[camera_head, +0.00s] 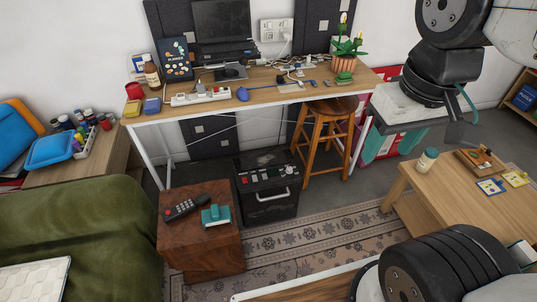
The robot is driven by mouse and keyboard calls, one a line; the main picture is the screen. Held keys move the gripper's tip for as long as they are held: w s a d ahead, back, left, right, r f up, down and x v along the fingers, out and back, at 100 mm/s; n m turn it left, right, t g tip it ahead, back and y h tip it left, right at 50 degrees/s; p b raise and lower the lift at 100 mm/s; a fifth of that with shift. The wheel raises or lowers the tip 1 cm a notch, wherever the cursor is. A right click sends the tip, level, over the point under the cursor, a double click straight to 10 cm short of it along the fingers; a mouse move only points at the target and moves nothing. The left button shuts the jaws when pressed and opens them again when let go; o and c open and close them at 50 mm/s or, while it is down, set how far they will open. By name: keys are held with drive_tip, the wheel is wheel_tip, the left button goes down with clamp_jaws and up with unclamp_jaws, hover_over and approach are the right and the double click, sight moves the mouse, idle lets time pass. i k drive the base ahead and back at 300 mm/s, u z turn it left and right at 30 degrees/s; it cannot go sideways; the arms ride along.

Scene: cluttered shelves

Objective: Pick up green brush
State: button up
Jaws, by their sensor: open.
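A small teal-green object (216,215) lies on the dark wooden side table (200,251), right of a black remote. It looks like a block with a raised part; it is too small to be sure that it is the green brush.
The black remote (185,209) lies beside the teal-green object. A black box with a handle (268,187) and a wooden stool (327,130) stand under the cluttered desk (230,103). A green sofa (80,240) is at left. A low wooden table (470,205) is at right.

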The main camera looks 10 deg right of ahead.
sight(345, 78)
drive_tip(key=k, duration=0.5)
drive_tip(key=z, duration=0.8)
drive_tip(key=i, duration=2.25)
drive_tip(key=u, duration=0.8)
